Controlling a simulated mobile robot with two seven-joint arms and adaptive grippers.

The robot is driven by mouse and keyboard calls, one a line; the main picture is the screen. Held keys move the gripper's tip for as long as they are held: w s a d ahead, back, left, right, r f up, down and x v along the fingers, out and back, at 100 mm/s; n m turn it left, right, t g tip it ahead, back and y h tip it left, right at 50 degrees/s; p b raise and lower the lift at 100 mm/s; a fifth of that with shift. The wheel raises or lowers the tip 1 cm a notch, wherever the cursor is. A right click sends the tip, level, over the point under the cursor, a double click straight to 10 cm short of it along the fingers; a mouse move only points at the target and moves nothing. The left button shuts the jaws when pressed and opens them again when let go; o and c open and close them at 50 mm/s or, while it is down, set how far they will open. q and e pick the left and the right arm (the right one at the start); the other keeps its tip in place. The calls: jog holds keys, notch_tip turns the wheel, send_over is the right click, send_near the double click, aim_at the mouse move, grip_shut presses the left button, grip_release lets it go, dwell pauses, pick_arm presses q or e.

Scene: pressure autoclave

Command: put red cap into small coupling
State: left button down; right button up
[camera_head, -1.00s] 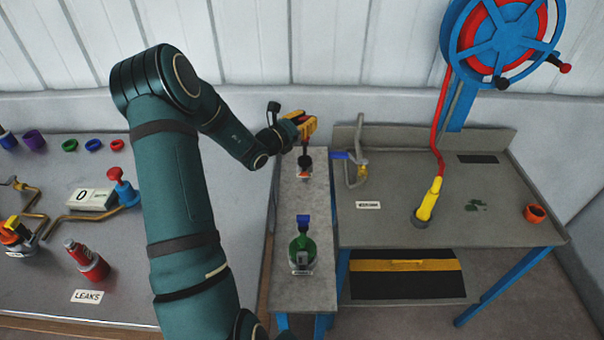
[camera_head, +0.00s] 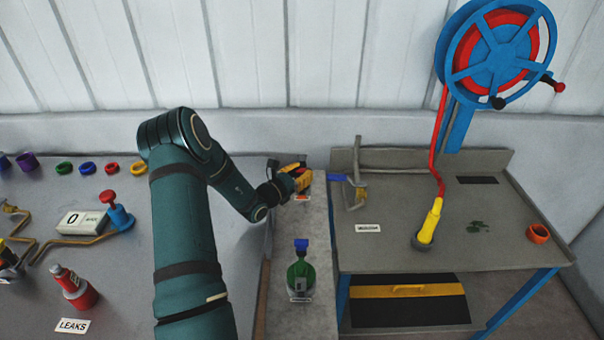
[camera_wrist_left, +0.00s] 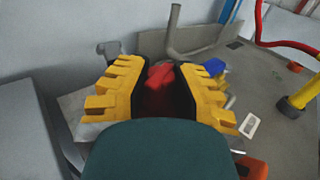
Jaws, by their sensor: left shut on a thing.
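My left gripper (camera_head: 299,179) is over the far part of the narrow grey bench, with its yellow fingers low near the bench top. In the left wrist view my left gripper (camera_wrist_left: 160,88) is shut on a red thing (camera_wrist_left: 160,76), which looks like the red cap. The fingers and the dark gap hide much of it. The item that stood under the gripper is now mostly hidden by it in the head view. I cannot tell which thing is the small coupling. My right gripper is not in view.
A green bottle with a blue top (camera_head: 300,276) stands nearer on the narrow bench. A bent grey pipe with a blue handle (camera_head: 338,178) is close to the gripper's right. A yellow nozzle (camera_head: 430,222) and an orange ring (camera_head: 538,233) are on the right table.

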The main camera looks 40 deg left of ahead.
pick_arm(q)
jog(key=shift+r, duration=0.15)
jog(key=shift+f, duration=0.3)
jog(key=c, duration=1.2)
grip_release()
jog(key=shift+r, duration=0.15)
jog(key=shift+r, duration=0.25)
jog(key=s, duration=0.6)
jog(key=s+p, duration=0.1)
jog(key=s, duration=0.5)
jog(key=shift+a+f, duration=0.1)
jog(key=shift+a, duration=0.1)
